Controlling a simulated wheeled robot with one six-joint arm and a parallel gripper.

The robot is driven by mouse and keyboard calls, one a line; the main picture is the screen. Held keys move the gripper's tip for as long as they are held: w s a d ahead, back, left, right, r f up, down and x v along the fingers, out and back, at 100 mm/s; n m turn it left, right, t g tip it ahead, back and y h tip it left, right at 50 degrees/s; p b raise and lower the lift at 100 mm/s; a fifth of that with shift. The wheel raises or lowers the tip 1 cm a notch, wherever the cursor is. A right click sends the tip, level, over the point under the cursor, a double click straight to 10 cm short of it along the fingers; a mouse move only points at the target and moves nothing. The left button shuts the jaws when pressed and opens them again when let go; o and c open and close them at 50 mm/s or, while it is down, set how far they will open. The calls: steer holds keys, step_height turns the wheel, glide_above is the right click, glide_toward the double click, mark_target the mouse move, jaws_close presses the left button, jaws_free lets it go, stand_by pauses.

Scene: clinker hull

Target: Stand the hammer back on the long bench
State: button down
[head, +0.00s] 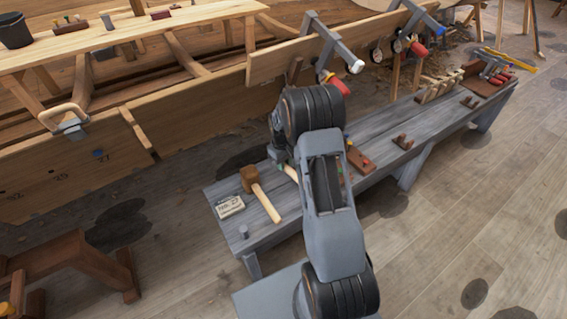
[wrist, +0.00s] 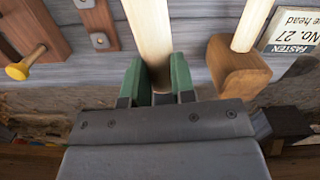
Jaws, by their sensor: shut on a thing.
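My gripper (wrist: 155,72) is shut on a pale wooden handle, which I take to be the hammer's (wrist: 148,28); its green-padded fingers press on both sides. The hammer's head is not visible in the wrist view, and I cannot tell whether the hammer touches the bench. In the head view my arm hides most of it; a bit of pale handle (head: 291,173) shows beside the wrist. The long grey bench (head: 262,231) runs from the lower middle to the upper right, under my gripper.
A wooden mallet (head: 248,180) lies left of my gripper, beside a lettered card (head: 229,207). It shows close on the right in the wrist view (wrist: 238,68). A brown block (head: 359,160) lies right of my arm. Clamps (head: 333,45) jut from the hull plank behind.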

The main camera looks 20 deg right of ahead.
steer(key=shift+f+b, duration=2.45)
steer(key=shift+f, duration=1.15)
steer(key=shift+f, duration=0.3)
steer(key=c, duration=0.9)
jaws_free()
steer(key=shift+s, duration=0.1)
steer(key=shift+o, duration=0.2)
step_height(320, 180, up, 8)
steer(key=p, duration=0.5)
steer(key=shift+r+p, duration=0.1)
steer(key=shift+p, duration=0.2)
